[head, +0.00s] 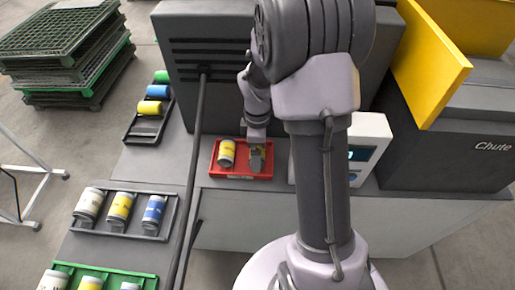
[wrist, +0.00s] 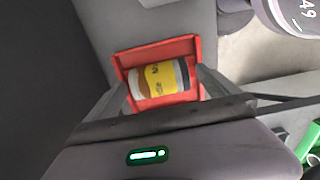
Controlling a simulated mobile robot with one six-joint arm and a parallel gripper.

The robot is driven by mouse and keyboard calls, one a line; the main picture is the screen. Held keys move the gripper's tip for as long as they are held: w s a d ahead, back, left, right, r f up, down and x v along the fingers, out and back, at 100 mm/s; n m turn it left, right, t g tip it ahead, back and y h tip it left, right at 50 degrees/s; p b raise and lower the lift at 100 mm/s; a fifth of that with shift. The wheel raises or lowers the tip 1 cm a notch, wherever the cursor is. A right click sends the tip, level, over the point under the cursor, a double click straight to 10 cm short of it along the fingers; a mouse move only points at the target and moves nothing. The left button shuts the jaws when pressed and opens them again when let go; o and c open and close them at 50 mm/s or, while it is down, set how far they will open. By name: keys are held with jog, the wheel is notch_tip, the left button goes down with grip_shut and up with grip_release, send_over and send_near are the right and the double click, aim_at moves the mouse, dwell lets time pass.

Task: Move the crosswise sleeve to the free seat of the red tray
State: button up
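The red tray (head: 213,171) sits on the grey bench in front of the dark machine, and its right end shows in the wrist view (wrist: 191,43). A sleeve with a yellow label (head: 227,153) lies in its left seat. Another yellow-labelled sleeve (wrist: 160,79) lies in the right part, largely hidden behind my gripper in the head view. My gripper (head: 257,160) is low over that right part. In the wrist view its fingers (wrist: 162,86) are wide apart, one toward each end of this sleeve, with no clear contact. I cannot tell which sleeve is the crosswise one.
Left on the bench are a dark tray (head: 142,130) with green, blue and yellow sleeves, another dark tray (head: 120,235) with three sleeves, and a green tray (head: 140,275). A dark post stands left of the red tray. A white box (head: 370,130) stands right, then the chute (head: 450,150).

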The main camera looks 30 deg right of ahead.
notch_tip(320, 180, up, 23)
jog(key=p, duration=1.3)
jog(key=shift+r, duration=0.2)
